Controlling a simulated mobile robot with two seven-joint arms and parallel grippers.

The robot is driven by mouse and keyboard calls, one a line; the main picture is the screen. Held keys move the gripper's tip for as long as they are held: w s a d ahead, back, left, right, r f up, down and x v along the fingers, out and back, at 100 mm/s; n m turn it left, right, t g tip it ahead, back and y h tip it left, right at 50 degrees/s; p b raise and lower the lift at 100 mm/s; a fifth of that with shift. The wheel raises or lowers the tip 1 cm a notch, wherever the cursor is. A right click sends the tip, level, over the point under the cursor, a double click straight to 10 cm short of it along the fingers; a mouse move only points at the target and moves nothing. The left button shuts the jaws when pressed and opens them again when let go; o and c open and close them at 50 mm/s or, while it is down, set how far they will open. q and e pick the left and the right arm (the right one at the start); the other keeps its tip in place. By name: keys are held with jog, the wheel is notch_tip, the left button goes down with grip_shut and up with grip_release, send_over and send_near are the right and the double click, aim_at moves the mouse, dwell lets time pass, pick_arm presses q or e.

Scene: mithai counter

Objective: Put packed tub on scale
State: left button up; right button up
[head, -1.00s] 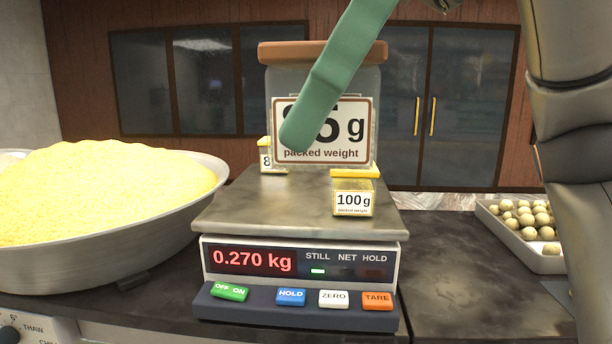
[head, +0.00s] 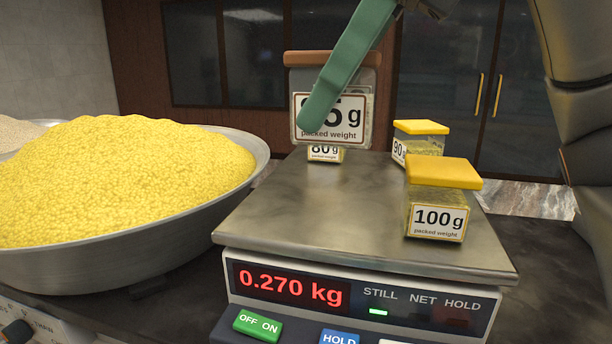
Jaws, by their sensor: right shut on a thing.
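The scale has a grey metal plate (head: 300,215), and its red display (head: 290,285) reads 0.270 kg. My right gripper (head: 335,85), with a green finger, is shut on a clear tub with a brown lid (head: 302,58). The finger covers part of its "packed weight" label, leaving "5 g" readable. The held tub appears above the back of the plate, partly in front of an 80 g tub (head: 326,153). A yellow-lidded 90 g tub (head: 420,138) and a 100 g tub (head: 440,200) stand on the plate's right side. My left gripper is out of view.
A large metal bowl (head: 190,235) heaped with yellow grains stands close to the scale's left side. Dark counter lies to the right of the scale. Dark-glass cabinets (head: 445,90) stand behind. The plate's front left and middle are bare.

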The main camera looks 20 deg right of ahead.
jog(key=w+f, duration=0.4)
jog(key=w+a+f, duration=0.1)
jog(key=w+f, duration=0.1)
jog(key=w, duration=0.1)
jog(key=shift+f+p, duration=0.15)
jog(key=shift+p, duration=0.15)
jog(key=f, duration=0.3)
jog(key=shift+w+a, duration=0.1)
jog(key=shift+w, duration=0.2)
jog(key=shift+f, duration=0.4)
jog(key=o, duration=1.4)
jog(key=shift+f, duration=0.1)
jog(key=shift+c, duration=0.2)
jog(key=v, duration=1.2)
